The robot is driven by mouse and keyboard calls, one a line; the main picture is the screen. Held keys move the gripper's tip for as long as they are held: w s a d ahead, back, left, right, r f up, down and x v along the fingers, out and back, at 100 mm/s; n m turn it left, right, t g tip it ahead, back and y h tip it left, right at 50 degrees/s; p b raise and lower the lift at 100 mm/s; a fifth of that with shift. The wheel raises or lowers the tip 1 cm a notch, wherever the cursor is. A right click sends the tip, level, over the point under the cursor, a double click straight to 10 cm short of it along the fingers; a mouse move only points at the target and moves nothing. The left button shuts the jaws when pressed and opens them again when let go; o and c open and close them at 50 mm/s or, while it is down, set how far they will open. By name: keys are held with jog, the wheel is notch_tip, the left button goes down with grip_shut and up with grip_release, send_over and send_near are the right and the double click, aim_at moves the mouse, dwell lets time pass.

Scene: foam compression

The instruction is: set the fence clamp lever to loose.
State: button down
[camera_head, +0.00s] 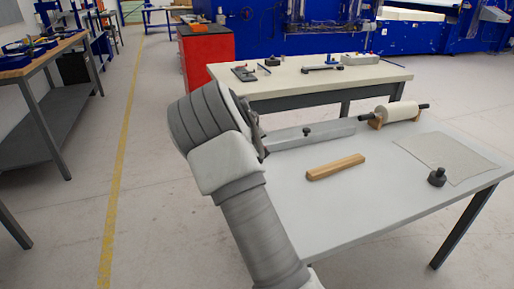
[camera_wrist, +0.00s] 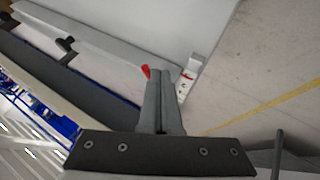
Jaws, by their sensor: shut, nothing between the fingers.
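The fence is a long grey bar (camera_head: 315,134) along the far side of the grey table, with a small black knob (camera_head: 306,131) on top. In the wrist view the bar (camera_wrist: 110,45) runs diagonally towards my fingers. A small red piece (camera_wrist: 146,72), which looks like the clamp lever's tip, shows just left of my fingertips; the rest of it is hidden behind them. My gripper (camera_wrist: 162,74) is shut and empty at the bar's end, close to the red piece; I cannot tell whether they touch. A white plate (camera_wrist: 187,82) with small red marks is right of the fingers. My arm hides this end in the head view.
On the grey table (camera_head: 320,215) lie a wooden block (camera_head: 335,167), a black knobbed weight (camera_head: 437,177), a thin sheet (camera_head: 446,157) and a white roll on a wooden stand (camera_head: 397,112). A second bench (camera_head: 300,83) with tools stands behind. The table's front middle is clear.

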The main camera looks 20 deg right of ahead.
jog(key=shift+s+d+n+t+y+b, duration=0.15)
jog(key=shift+d+n+t+y+b, duration=0.2)
jog(key=shift+d+n+y, duration=0.65)
jog(key=shift+s+d+n+t+y+b, duration=0.15)
jog(key=shift+d+n+t+y, duration=0.3)
jog(key=shift+n, duration=0.95)
jog(key=shift+w+d+n+y+p, duration=0.2)
jog(key=shift+d+n+y+p, duration=0.3)
jog(key=shift+n+y, duration=0.45)
jog(key=shift+w+d+n+y+p, duration=0.15)
jog(key=shift+d+n+y+p, duration=0.2)
jog(key=shift+d+n+y, duration=0.55)
jog(key=n, duration=0.1)
jog(key=n+y+p, duration=0.1)
jog(key=n, duration=0.1)
jog(key=shift+w+d+r, duration=0.1)
jog(key=shift+w+d, duration=0.1)
jog(key=shift+w, duration=0.15)
jog(key=shift+w+d+n+g+y+p, duration=0.15)
jog(key=shift+w+n+g+y+p, duration=0.15)
jog(key=shift+n, duration=0.25)
jog(key=shift+w+d+n+g+y+p, duration=0.1)
jog(key=shift+d+n+g+y+p, duration=0.1)
jog(key=shift+n+y+p, duration=0.25)
jog(key=shift+a, duration=0.2)
jog(key=shift+w+a+b, duration=0.3)
jog(key=shift+w+a, duration=0.05)
jog(key=shift+a, duration=0.25)
jog(key=shift+s+f, duration=0.1)
jog(key=shift+f, duration=0.1)
